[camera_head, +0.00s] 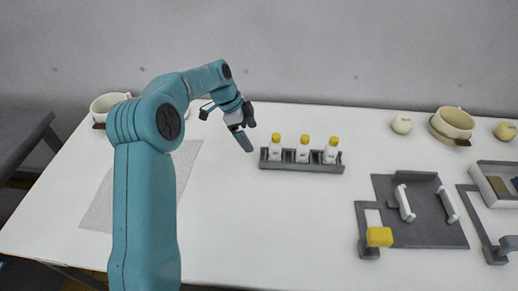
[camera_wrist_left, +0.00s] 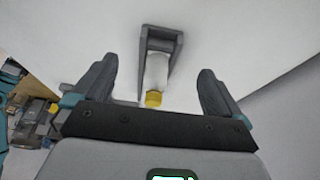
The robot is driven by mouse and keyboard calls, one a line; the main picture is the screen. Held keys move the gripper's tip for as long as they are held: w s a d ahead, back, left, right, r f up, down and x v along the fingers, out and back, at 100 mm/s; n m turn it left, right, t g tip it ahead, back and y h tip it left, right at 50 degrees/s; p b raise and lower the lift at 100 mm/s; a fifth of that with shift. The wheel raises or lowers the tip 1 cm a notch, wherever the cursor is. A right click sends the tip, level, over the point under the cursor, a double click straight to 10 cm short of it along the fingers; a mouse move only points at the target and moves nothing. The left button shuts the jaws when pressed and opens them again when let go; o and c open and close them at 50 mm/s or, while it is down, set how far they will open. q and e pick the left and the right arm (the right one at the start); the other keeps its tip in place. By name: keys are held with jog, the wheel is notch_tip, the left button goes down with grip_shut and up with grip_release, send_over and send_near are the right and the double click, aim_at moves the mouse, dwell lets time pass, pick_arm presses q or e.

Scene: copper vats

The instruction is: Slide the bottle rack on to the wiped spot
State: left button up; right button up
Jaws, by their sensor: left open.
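The bottle rack (camera_head: 302,168) is a long grey holder right of the table's centre, with three upright white bottles (camera_head: 303,154) with yellow caps. A pale grey speckled patch (camera_head: 98,208), which may be the wiped spot, lies on the table to the left, partly hidden by my left arm. My left gripper (camera_head: 247,134) is open just beyond the rack's left end, apart from it. In the left wrist view, the rack's end (camera_wrist_left: 162,33) and one yellow-capped bottle (camera_wrist_left: 153,98) show between the spread fingers (camera_wrist_left: 155,85); contact cannot be told. My right gripper does not show.
A cream cup (camera_head: 108,103) stands at the back left, another (camera_head: 453,122) at the back right between small round cream things (camera_head: 401,124). Grey trays (camera_head: 430,225) with white and yellow pieces fill the right.

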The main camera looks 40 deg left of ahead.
aim_at(261, 153)
pick_arm(q)
jog(key=p+x, duration=0.1)
jog(key=x, duration=0.9)
grip_shut()
